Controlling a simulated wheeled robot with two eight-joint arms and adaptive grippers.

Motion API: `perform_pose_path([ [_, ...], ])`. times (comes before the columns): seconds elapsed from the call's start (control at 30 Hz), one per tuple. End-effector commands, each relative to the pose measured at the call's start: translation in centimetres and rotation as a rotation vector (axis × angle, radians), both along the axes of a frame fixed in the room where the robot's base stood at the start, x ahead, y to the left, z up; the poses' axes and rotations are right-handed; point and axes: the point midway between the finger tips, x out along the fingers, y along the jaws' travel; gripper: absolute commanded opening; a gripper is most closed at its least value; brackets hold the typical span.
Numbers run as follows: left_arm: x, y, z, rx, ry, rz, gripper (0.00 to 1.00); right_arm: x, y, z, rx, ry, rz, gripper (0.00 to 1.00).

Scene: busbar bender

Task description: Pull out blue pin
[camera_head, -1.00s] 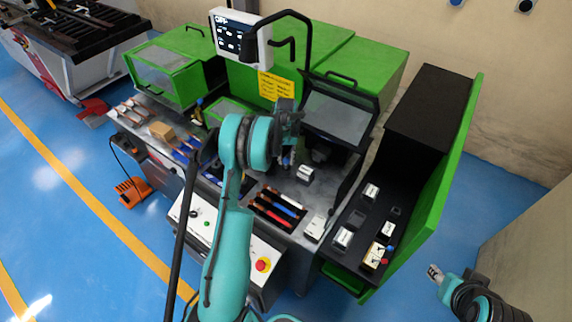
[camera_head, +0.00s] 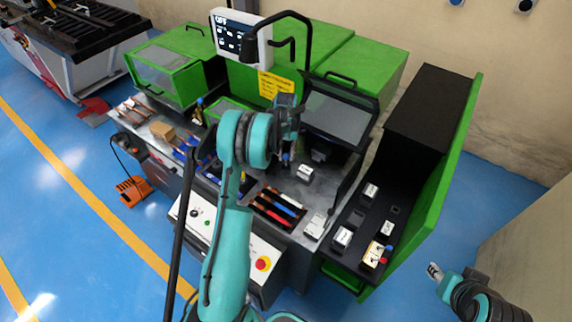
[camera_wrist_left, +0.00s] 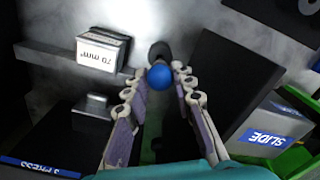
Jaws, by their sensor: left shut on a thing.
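The blue pin's round blue head (camera_wrist_left: 159,76) shows in the left wrist view between the fingertips of my left gripper (camera_wrist_left: 160,80). The gripper is shut on it, one finger on each side. A dark round part sits just beyond the head; the pin's shaft is hidden. In the head view my left gripper (camera_head: 287,150) is over the middle of the bender's bed, at the foot of the open clear cover, and hides most of the pin. My right gripper (camera_head: 434,270) hangs at the lower right over the blue floor, away from the machine. Its fingers are too small to judge.
A white block marked 70 mm (camera_wrist_left: 103,50) stands close by on the left in the wrist view. A block marked SLIDE (camera_wrist_left: 262,138) is at the right. The open cover (camera_head: 338,115) stands behind the gripper. A tray of red and blue-handled tools (camera_head: 277,207) lies in front.

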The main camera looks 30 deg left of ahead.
Motion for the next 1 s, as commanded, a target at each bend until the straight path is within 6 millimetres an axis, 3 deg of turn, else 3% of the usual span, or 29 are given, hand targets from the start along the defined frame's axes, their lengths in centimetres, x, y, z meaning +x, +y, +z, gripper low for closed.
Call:
perform_pose_path([
  [0.17,0.0,0.0,0.6,0.0,0.0,0.0,0.0,0.0,0.0,0.3,0.0,0.0,0.0,0.4],
  [0.6,0.0,0.0,4.9,0.0,0.0,0.0,0.0,0.0,0.0,2.4,0.0,0.0,0.0,0.4],
  [1.0,0.0,0.0,5.0,0.0,0.0,0.0,0.0,0.0,0.0,2.4,0.0,0.0,0.0,0.4],
])
